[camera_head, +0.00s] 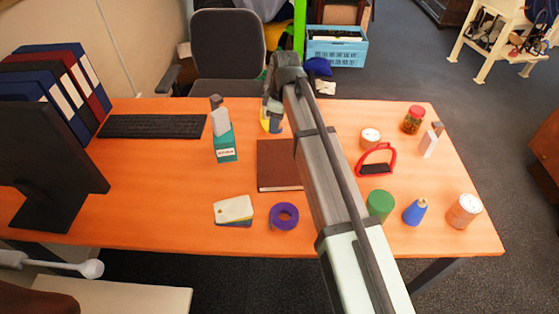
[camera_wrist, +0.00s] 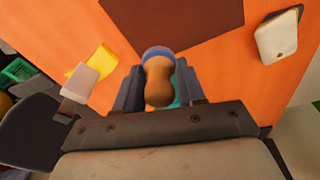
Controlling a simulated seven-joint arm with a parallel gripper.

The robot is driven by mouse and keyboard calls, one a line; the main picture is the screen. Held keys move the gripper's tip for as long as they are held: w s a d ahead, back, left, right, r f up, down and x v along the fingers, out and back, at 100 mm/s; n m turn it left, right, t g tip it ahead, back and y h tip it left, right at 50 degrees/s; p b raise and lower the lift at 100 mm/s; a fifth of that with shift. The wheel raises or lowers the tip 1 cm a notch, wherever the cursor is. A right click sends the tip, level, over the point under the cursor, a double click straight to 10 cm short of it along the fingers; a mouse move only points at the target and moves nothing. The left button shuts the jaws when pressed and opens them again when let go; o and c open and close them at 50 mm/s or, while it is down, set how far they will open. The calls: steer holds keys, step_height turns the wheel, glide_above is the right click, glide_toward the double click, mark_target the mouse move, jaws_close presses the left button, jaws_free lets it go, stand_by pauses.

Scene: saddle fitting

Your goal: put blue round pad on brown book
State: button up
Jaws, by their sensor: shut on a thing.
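The blue round pad (camera_wrist: 158,51) is between my fingers in the wrist view. Its blue rim shows past a tan-brown knob-like part. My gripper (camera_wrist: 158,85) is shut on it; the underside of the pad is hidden. The brown book (camera_head: 278,168) lies flat on the orange desk, its right side covered by my arm in the head view. In the wrist view the book (camera_wrist: 175,18) is at the top, beyond the pad. In the head view my gripper (camera_head: 271,118) is at the far side of the book, partly hidden by my own wrist.
Cards (camera_head: 234,210) and a purple tape roll (camera_head: 284,216) lie on the near side. A yellow item (camera_wrist: 98,62) lies near my gripper.

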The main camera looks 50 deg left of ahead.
steer(key=s+d, duration=0.2)
steer(key=d, duration=0.1)
glide_toward(277, 161)
steer(key=shift+a+f, duration=0.25)
steer(key=shift+f, duration=1.2)
steer(key=shift+a+f, duration=0.2)
steer(key=shift+f, duration=1.25)
steer(key=shift+f, duration=0.1)
steer(key=o, duration=1)
steer(key=shift+o, duration=0.2)
step_height(277, 161, up, 12)
steer(key=d, duration=0.1)
steer(key=shift+w, duration=0.35)
steer(key=shift+d, duration=0.1)
